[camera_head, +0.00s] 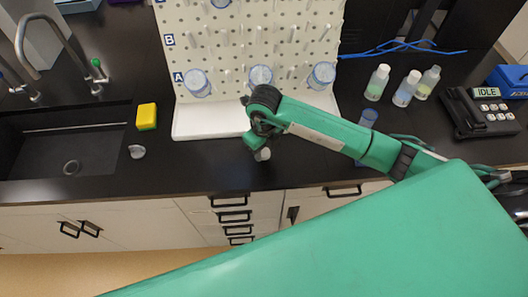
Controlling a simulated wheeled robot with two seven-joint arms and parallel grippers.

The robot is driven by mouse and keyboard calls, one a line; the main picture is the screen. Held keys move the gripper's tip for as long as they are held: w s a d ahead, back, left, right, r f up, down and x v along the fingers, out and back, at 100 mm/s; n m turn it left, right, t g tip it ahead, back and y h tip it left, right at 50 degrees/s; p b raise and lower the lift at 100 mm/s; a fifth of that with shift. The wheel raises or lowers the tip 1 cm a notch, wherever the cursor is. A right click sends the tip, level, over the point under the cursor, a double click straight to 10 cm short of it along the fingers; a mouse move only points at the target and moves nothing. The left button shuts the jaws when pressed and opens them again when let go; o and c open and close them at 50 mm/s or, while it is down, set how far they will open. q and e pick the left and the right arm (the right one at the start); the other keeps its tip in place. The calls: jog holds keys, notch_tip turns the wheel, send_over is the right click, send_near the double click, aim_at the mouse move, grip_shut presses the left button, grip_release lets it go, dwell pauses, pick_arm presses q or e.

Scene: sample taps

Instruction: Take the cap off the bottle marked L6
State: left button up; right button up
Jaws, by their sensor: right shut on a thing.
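Three small bottles stand on the dark counter at the right: a left one (376,85) with pale green contents, a middle one (405,90) with bluish contents, and a right one (427,84) with green contents. The left and middle ones have white tops; the right one's top is less clear. Their marks are too small to read, so I cannot tell which is L6. My right gripper (257,144) is near the counter's front edge, well left of the bottles. It is shut on a small white thing (263,154), mostly hidden by the gripper. My left gripper is not in view.
A pegboard with clear beakers (196,83) stands behind my right gripper, over a white tray (205,122). A sink (60,150), a yellow sponge (147,116) and a tap (35,50) are at the left. A device reading IDLE (480,110) is far right.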

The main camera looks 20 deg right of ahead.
aim_at(264, 152)
notch_tip(264, 152, down, 3)
jog(key=shift+p, duration=0.3)
jog(key=shift+f, duration=0.2)
jog(key=o, duration=1.1)
jog(key=shift+r, duration=0.1)
jog(key=shift+c, duration=0.2)
